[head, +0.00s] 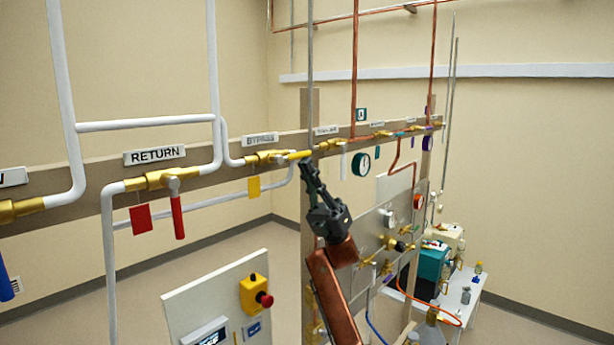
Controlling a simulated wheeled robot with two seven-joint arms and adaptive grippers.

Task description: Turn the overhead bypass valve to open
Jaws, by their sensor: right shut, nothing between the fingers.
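The bypass valve (262,158) is a brass body on the overhead rail, below a small label that appears to read BYPASS (260,139). Its yellow lever (299,155) points right, roughly in line with the valve body. A yellow tag (254,187) hangs below the valve. My right gripper (306,164) is shut and empty, reaching up from below with its fingertips at the lever's outer end. I cannot tell whether they touch it. My left gripper is out of view.
The RETURN valve (158,180) with a red lever (178,216) hanging down is to the left. White pipes run around both valves. A grey vertical post (310,115) and gauge panel stand close to my right arm. A panel with an emergency stop (256,294) is below.

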